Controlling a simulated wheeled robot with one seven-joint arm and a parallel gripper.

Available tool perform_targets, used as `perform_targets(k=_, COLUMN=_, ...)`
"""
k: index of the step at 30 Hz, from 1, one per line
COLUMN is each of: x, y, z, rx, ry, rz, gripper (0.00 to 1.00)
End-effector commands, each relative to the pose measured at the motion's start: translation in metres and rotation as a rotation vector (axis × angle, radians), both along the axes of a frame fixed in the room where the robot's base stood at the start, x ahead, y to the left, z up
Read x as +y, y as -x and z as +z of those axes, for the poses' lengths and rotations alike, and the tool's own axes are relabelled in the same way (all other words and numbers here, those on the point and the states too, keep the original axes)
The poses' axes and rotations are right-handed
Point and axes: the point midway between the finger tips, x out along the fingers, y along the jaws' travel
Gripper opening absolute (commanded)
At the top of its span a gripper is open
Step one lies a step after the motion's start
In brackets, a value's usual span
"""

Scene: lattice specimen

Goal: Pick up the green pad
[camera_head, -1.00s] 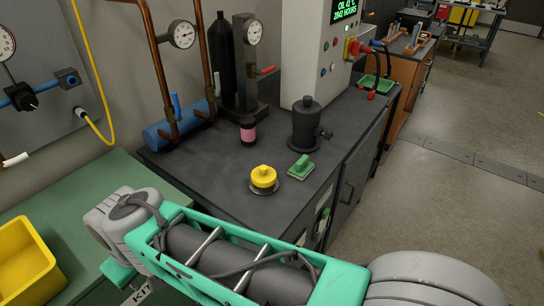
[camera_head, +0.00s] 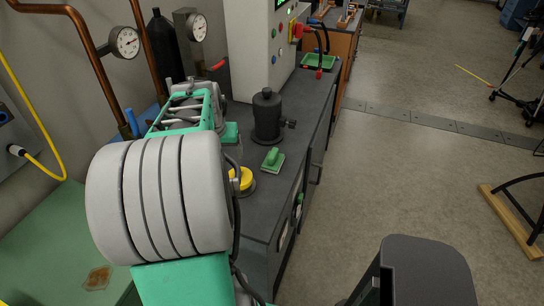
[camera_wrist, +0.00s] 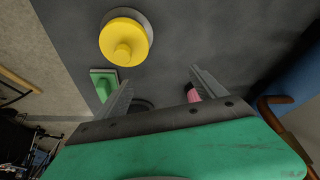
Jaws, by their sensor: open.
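The green pad (camera_head: 271,161), a small flat block with a raised green grip on top, lies on the dark bench top near its right edge. In the wrist view the pad (camera_wrist: 100,80) is at the left, just outside the left finger, which covers part of it. My gripper (camera_wrist: 160,80) is open with nothing between its fingers, above the bench. In the head view my arm reaches over the bench to the left of the pad, and the fingertips cannot be made out.
A yellow knob on a round base (camera_head: 245,182) stands close to the pad. A black cylinder with a side valve (camera_head: 267,118) stands behind it. A pink-labelled jar (camera_wrist: 193,93) is by the right finger. A green tray (camera_head: 318,62) sits at the bench's far end.

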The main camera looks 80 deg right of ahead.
Motion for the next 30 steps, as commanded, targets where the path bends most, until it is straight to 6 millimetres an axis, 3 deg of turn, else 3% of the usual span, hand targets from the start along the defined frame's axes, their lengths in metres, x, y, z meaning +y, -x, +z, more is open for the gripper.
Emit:
perform_targets(k=1, x=-0.027, y=0.037, z=-0.001, rx=0.0, ry=0.003, rz=-0.104, gripper=0.8)
perform_targets(k=3, x=-0.053, y=0.078, z=-0.003, rx=-0.002, ry=0.012, rz=-0.211, gripper=0.8)
perform_targets(k=7, x=-0.074, y=0.119, z=-0.007, rx=-0.003, ry=0.023, rz=-0.315, gripper=0.8)
perform_targets(k=14, x=-0.086, y=0.125, z=-0.034, rx=-0.003, ry=0.022, rz=-0.327, gripper=0.8)
perform_targets(k=21, x=-0.099, y=0.124, z=-0.072, rx=-0.002, ry=0.022, rz=-0.325, gripper=0.8)
perform_targets(k=30, x=-0.102, y=0.124, z=-0.081, rx=-0.003, ry=0.025, rz=-0.324, gripper=0.79)
